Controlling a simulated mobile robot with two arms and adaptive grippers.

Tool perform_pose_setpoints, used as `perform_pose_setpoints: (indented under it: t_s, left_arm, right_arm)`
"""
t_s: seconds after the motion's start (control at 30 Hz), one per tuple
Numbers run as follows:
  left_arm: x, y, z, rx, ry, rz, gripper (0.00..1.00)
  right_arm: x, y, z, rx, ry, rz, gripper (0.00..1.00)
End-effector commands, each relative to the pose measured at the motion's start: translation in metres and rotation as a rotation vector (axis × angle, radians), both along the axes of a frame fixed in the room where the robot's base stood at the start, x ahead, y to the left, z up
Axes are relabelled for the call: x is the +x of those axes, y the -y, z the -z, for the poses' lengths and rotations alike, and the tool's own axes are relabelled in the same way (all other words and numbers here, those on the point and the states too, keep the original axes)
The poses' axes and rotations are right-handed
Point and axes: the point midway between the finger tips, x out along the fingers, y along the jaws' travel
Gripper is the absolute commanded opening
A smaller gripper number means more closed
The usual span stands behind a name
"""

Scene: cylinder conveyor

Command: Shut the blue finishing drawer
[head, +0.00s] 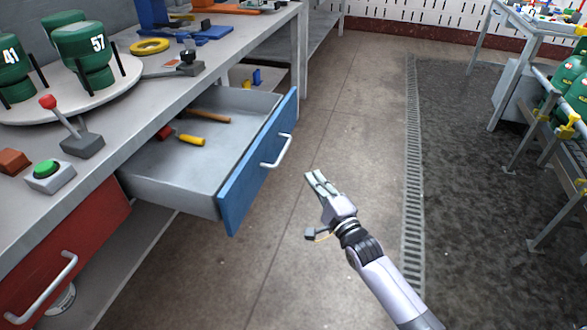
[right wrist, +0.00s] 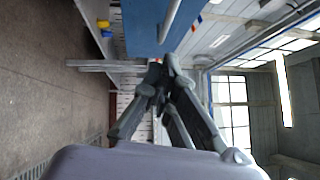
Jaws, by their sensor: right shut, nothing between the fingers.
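The blue drawer (head: 262,172) stands pulled out from under the workbench, with a light bar handle (head: 277,151) on its front. Inside its grey tray lie a hammer (head: 206,116) and a yellow-handled tool (head: 190,140). My right gripper (head: 316,178) is shut and empty, to the right of the drawer front and apart from the handle. In the right wrist view the blue drawer front (right wrist: 143,25) and its handle (right wrist: 171,20) show at the top, beyond the fingertips (right wrist: 164,60). My left gripper is not in view.
A red drawer (head: 85,245) below the bench at the left is closed. The grey benchtop (head: 130,115) holds a lever box (head: 80,143), a green button box (head: 49,175) and green cylinders on a turntable. Open floor (head: 345,130) lies right of the drawer, bounded by a floor grate (head: 412,180).

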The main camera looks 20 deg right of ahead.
Motion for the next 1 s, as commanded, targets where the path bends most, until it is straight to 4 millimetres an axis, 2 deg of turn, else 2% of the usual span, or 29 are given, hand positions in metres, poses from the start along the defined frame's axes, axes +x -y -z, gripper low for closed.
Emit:
perform_pose_setpoints:
  t_s: [0.03, 0.17, 0.33, 0.53, 1.0]
  left_arm:
    - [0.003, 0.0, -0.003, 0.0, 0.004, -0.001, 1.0]
    - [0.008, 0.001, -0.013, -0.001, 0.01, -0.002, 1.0]
    - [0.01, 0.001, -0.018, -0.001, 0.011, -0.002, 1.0]
    - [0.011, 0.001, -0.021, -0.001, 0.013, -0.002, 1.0]
    - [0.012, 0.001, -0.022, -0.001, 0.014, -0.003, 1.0]
  right_arm:
    - [0.013, -0.002, -0.001, 0.0, 0.002, 0.0, 0.0]
    - [0.038, -0.007, -0.005, 0.0, 0.002, 0.0, 0.0]
    - [0.051, -0.029, -0.009, 0.003, -0.001, -0.001, 0.0]
    - [0.057, -0.038, -0.011, 0.0, -0.002, 0.0, 0.0]
    - [0.058, -0.039, -0.011, -0.001, -0.002, 0.0, 0.0]
